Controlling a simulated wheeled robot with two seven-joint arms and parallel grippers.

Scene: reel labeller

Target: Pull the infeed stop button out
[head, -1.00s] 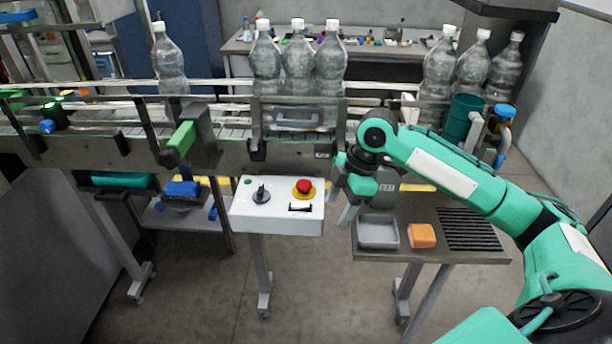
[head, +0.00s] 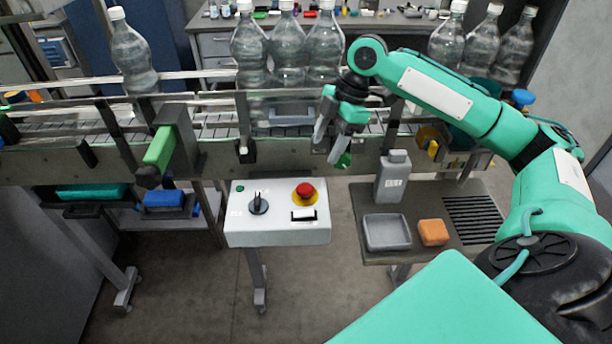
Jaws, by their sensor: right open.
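A red mushroom stop button (head: 305,190) on a yellow ring sits at the right of the top of a white control box (head: 278,232). The box also bears a black rotary knob (head: 257,204), a small green lamp (head: 240,189) and a dark label slot. Whether the button is pressed in or out cannot be told from here. My right gripper (head: 328,155) is open and empty, fingers pointing down. It hangs above and slightly right of the button, in front of the conveyor, apart from the box. My left gripper is not in view.
A conveyor (head: 60,158) with several clear bottles (head: 283,52) runs behind the box. A side table (head: 372,250) at right holds a grey bottle (head: 393,178), a grey tray (head: 387,246) and an orange sponge (head: 433,232).

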